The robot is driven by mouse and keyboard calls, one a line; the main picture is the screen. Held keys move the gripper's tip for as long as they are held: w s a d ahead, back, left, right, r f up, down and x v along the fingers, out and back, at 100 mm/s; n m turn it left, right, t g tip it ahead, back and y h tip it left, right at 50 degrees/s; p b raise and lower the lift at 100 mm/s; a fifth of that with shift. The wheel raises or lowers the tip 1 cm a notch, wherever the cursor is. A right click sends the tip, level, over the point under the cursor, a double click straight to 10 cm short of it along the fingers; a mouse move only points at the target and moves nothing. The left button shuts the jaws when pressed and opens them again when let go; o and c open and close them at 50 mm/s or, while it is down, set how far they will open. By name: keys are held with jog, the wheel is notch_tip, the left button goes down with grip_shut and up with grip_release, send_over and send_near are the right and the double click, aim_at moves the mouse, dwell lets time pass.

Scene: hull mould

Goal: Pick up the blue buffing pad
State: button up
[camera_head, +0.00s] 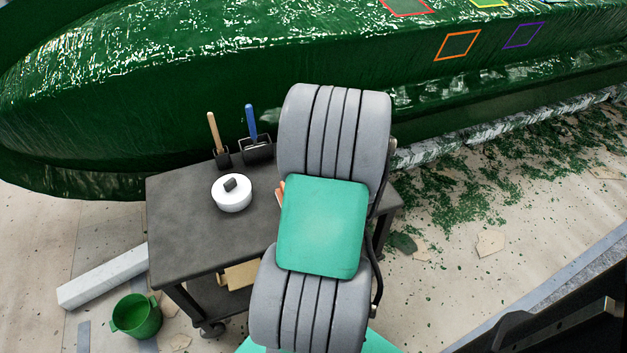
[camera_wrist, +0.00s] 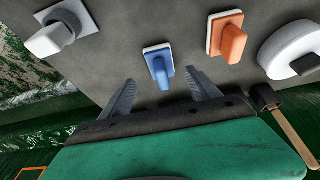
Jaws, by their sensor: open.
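The blue buffing pad (camera_wrist: 158,65) is a small block with a white-edged base and a raised blue grip. It lies on the dark grey cart top (camera_wrist: 120,45); the same cart (camera_head: 190,230) shows in the head view, where my arm hides the blue pad. My gripper (camera_wrist: 162,87) is open and empty in the wrist view. Its two fingers are spread, with the blue pad between and just beyond the tips, apart from them as far as I can tell. My gripper is hidden behind my arm in the head view.
An orange pad (camera_wrist: 226,40) sits right of the blue one, a white pad (camera_wrist: 52,38) to its left. A white round pot (camera_head: 231,194) and holders with wooden-handled (camera_head: 214,132) and blue-handled (camera_head: 251,122) tools stand on the cart. The green hull (camera_head: 120,130) rises behind.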

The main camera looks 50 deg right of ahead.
jog(key=b+x, duration=0.1)
jog(key=x, duration=0.5)
jog(key=shift+w, duration=0.2)
jog(key=shift+r, duration=0.1)
jog(key=c, duration=1.5)
